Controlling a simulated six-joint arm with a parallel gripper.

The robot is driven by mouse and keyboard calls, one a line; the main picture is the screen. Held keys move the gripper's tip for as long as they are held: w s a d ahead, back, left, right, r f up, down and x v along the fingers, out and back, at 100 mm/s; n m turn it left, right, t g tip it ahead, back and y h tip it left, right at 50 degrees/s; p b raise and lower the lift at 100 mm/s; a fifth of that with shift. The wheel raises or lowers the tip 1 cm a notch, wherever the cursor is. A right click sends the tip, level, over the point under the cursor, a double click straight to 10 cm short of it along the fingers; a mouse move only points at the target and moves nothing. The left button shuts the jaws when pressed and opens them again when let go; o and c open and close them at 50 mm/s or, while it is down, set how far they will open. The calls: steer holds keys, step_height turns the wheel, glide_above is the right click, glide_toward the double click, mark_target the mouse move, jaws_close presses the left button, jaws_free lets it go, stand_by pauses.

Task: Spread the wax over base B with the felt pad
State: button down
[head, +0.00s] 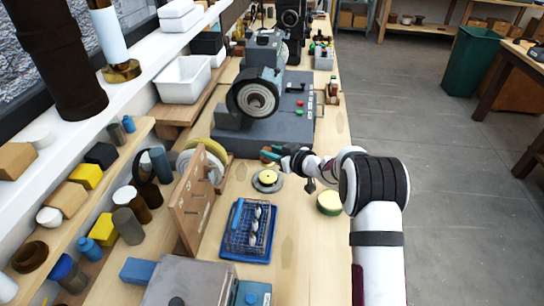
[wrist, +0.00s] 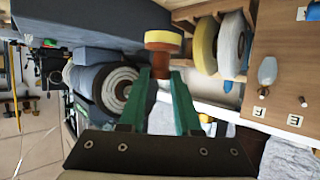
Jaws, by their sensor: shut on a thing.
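My gripper (head: 276,154) is shut on a small brown and orange round piece with a pale yellow face, which looks like the felt pad (wrist: 163,39). Its green fingers close on the brown stem in the wrist view. In the head view the held piece (head: 266,154) is above the bench, in front of the grey machine. Just below it in the picture, a round grey base with a yellow centre (head: 267,186) sits on the bench. A round pale yellow-topped piece with a green side (head: 329,202) sits further right. No letter B is readable, and I cannot make out wax.
The grey machine (head: 262,136) stands behind my gripper. A wooden board (head: 188,205) with yellow and white rolls behind it stands at left. A blue tray (head: 235,252) with a wire rack lies nearer. Bare bench shows right of the tray.

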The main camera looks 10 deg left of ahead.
steer(key=shift+r, duration=0.2)
steer(key=shift+d+r, duration=0.1)
steer(key=d+r, duration=0.4)
steer(key=d, duration=0.2)
steer(key=shift+r, duration=0.4)
steer(key=shift+a, duration=0.1)
